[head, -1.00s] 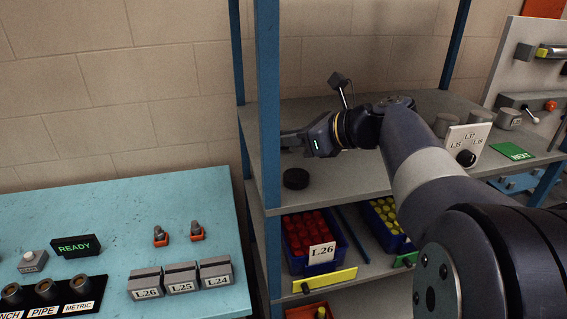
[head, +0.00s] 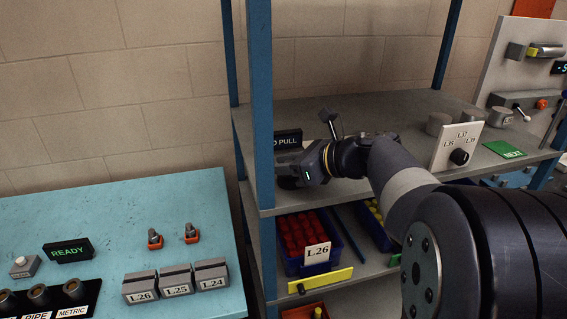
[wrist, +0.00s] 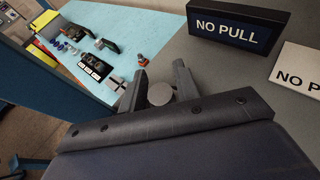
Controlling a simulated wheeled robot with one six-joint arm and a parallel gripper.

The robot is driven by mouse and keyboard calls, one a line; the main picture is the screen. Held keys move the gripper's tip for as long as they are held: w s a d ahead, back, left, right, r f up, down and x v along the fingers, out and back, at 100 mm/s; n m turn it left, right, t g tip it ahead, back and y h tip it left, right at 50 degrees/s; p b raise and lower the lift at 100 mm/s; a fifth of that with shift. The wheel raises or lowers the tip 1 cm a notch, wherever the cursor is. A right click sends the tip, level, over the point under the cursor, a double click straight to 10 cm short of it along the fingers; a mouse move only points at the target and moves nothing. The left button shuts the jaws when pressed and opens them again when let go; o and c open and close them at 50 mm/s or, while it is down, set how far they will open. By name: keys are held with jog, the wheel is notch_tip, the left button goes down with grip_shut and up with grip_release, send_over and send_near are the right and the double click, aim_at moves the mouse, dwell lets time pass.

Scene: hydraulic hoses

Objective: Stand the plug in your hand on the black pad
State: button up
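My gripper (head: 290,169) is low over the near left end of the grey shelf, at the black pad. The black pad (head: 286,183) shows only as a dark edge under the gripper in the head view; the rest is hidden. In the wrist view my gripper's two fingers (wrist: 160,84) stand on either side of the plug, seen end-on as a round grey disc (wrist: 160,94). The fingers appear to touch its sides. The plug is hidden in the head view, and I cannot tell whether it touches the pad.
A blue shelf post (head: 261,100) stands just left of my gripper. A NO PULL sign (wrist: 238,25) stands behind it on the shelf; a white card (wrist: 300,75) is beside that. A dial panel (head: 458,147) and grey cylinders stand farther right. Bins (head: 317,256) sit below.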

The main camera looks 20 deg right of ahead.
jog(key=shift+o, duration=1.1)
jog(key=shift+r, duration=0.15)
jog(key=b+v, duration=0.1)
jog(key=v, duration=1.1)
